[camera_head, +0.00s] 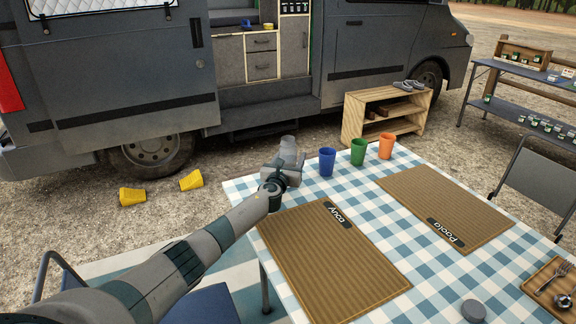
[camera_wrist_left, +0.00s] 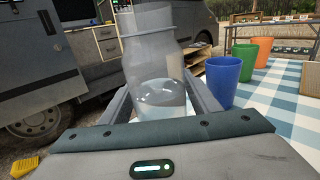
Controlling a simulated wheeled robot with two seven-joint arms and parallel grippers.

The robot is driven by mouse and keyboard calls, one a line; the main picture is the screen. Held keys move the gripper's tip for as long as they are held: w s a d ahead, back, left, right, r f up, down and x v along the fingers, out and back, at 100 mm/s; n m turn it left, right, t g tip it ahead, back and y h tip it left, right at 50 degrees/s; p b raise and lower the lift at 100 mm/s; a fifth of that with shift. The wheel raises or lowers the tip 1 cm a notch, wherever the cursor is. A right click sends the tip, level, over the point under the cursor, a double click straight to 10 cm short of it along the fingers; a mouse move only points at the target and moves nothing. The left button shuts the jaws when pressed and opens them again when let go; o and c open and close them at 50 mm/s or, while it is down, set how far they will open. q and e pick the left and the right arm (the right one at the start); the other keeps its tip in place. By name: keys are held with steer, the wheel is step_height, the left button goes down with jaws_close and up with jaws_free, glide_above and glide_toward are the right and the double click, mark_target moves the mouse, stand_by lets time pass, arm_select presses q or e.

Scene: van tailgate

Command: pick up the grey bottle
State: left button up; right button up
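The grey bottle (camera_wrist_left: 158,65) is see-through, with clear liquid low inside, and looks upright. In the wrist view it stands between the two fingers of my left gripper (camera_wrist_left: 160,95), with narrow gaps showing beside its base. The left fingers are apart, and I see no clear contact with the bottle. My right gripper is in neither view.
Blue (camera_head: 327,161), green (camera_head: 358,151) and orange (camera_head: 386,145) cups stand right of the bottle on the checked table (camera_head: 317,188). Two woven mats (camera_head: 320,265) lie nearer. A wooden tray (camera_head: 545,290) and grey disc (camera_head: 473,310) sit at right.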

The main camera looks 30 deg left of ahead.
mark_target(292, 146)
arm_select(q)
steer(key=c, duration=1)
steer(key=shift+r, duration=0.4)
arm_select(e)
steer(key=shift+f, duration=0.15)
arm_select(q)
steer(key=r, duration=0.1)
steer(key=r+p, duration=0.2)
steer(key=r, duration=0.1)
steer(key=shift+d, duration=0.25)
steer(key=shift+s+d+r+p, duration=0.1)
steer(key=shift+d+r+p, duration=0.25)
steer(key=shift+d+r, duration=1.1)
steer(key=shift+s+d+r+p, duration=0.1)
steer(key=shift+d+r+p, duration=0.4)
steer(key=shift+d, duration=1.65)
steer(key=shift+s+d+r+p, duration=0.1)
steer(key=shift+d+r+p, duration=0.15)
steer(key=shift+d+r, duration=1.25)
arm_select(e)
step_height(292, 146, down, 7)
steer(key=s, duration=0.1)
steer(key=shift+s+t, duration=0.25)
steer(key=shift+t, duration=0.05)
